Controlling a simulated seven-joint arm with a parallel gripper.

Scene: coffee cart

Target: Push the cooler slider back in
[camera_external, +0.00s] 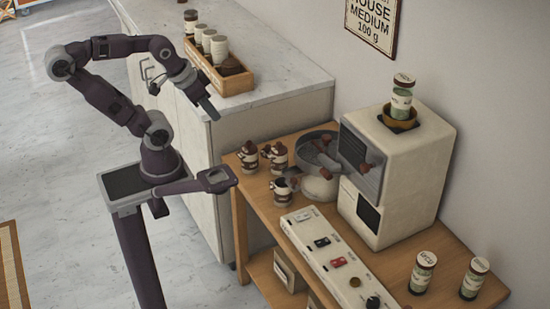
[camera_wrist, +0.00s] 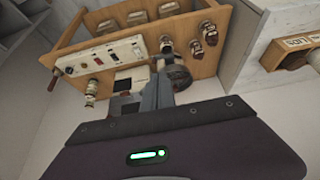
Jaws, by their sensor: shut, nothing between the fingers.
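A long white control panel (camera_external: 330,262) lies along the front of the wooden cart (camera_external: 262,189). It carries a black control (camera_external: 321,242), a red control (camera_external: 338,262), a brass-coloured one (camera_external: 355,282) and a dark knob (camera_external: 373,302). Their labels are too small to read, so I cannot tell which is the cooler slider or how far out it stands. The panel also shows in the wrist view (camera_wrist: 98,57). My gripper (camera_external: 213,113) is shut and empty, in the air near the white counter's front edge, well away from the panel. In the wrist view its fingers partly cover the machine area.
A cream roaster (camera_external: 402,180) stands behind the panel, with a round metal pan (camera_external: 318,188) at its left. Several small brown-and-white vessels (camera_external: 278,158) stand at the cart's left. Two jars (camera_external: 422,272) stand at right. A wooden box of jars (camera_external: 226,82) sits on the counter.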

